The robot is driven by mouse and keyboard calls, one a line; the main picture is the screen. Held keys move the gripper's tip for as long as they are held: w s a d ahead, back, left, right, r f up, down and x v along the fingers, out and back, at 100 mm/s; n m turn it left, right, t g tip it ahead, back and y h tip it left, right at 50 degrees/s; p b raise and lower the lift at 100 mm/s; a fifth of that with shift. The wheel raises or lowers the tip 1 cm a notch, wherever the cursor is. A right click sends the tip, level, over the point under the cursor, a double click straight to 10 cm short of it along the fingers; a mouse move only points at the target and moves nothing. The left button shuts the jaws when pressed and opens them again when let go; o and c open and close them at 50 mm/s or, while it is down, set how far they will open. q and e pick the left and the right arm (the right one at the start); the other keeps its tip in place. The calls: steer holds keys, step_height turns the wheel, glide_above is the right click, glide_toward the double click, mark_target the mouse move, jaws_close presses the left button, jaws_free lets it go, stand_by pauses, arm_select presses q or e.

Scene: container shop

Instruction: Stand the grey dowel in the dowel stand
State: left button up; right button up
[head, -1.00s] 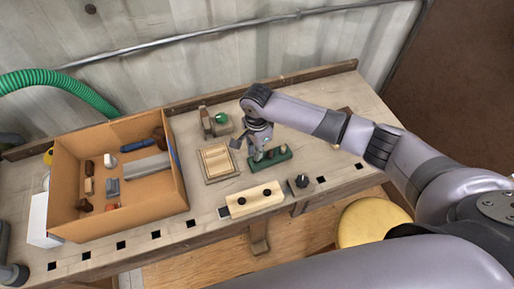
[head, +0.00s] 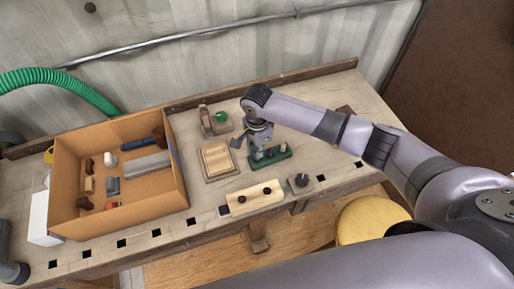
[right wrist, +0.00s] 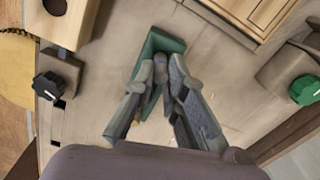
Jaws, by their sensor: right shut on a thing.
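My right gripper (head: 257,146) is over the left part of the green dowel stand (head: 286,155) on the workbench. In the right wrist view its fingers (right wrist: 160,75) are shut on the slim grey dowel (right wrist: 160,66), which points down at the stand (right wrist: 167,44). I cannot tell whether the dowel's lower end is in a hole or just above it, as the fingers hide much of it. Other short pegs show in the stand in the head view.
A cardboard box (head: 186,196) with several loose parts stands at the left. A slatted wooden block (head: 215,158), a pale block with black knobs (head: 254,198) and a black-knobbed fixture (head: 301,181) surround the stand. A green knob (head: 221,116) is behind it.

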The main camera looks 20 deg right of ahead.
steer(key=shift+f, duration=0.6)
stand_by(0.3)
steer(key=o, duration=0.8)
step_height(320, 180, up, 7)
steer(key=p, duration=0.9)
stand_by(0.3)
stand_by(0.4)
